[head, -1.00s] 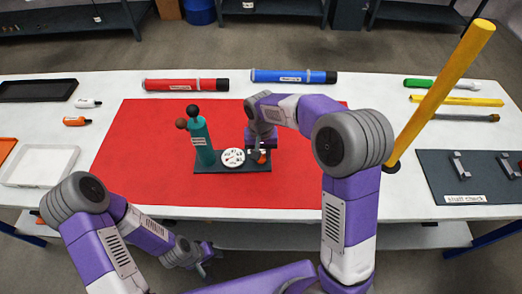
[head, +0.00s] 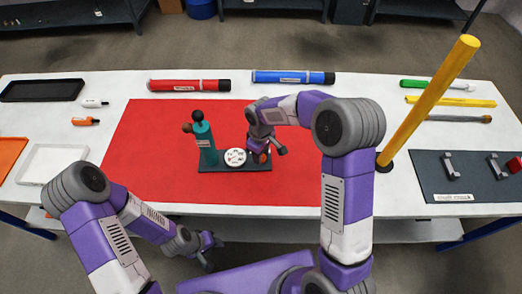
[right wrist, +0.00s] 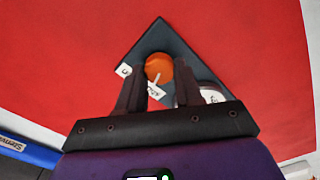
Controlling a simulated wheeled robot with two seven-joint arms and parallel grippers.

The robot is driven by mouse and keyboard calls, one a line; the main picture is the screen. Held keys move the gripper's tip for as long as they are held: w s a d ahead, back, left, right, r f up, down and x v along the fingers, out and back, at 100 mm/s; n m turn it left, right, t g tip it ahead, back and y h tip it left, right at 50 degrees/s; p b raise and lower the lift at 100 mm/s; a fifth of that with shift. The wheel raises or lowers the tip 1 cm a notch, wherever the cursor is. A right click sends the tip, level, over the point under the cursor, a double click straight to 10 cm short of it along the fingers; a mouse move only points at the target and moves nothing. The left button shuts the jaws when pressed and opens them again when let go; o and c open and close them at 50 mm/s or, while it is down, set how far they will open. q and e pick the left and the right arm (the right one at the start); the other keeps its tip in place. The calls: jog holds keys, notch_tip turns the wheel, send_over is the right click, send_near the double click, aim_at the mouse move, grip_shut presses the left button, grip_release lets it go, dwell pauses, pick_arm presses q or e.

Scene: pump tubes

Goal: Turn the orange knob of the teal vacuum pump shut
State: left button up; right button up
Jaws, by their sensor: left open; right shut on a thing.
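The teal vacuum pump (head: 207,150) stands upright on a dark base plate (head: 222,168) on the red mat, with a white dial (head: 235,156) beside it. The orange knob (head: 262,158) is at the plate's right end, partly hidden by my right gripper (head: 258,152). In the right wrist view the orange knob (right wrist: 159,66) sits between the fingertips of my right gripper (right wrist: 158,80), which is shut on it. Small white labels lie beside the knob; their text is not clearly readable. My left gripper (head: 212,250) is open and empty, low in front of the table.
Red (head: 188,86) and blue (head: 292,77) tubes lie along the back. A tall yellow pole (head: 428,100) rises right of my right arm. A dark mat with grey brackets (head: 450,185) is at the right; a white tray (head: 88,152) is at the left. The red mat's front is clear.

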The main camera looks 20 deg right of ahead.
jog(key=n+p, duration=0.2)
jog(key=n, duration=0.2)
jog(key=shift+n, duration=0.4)
dwell(0.4)
jog(key=o, duration=1)
jog(key=shift+o, duration=0.2)
jog(key=shift+r+p, duration=0.8)
jog(key=shift+r, duration=2.95)
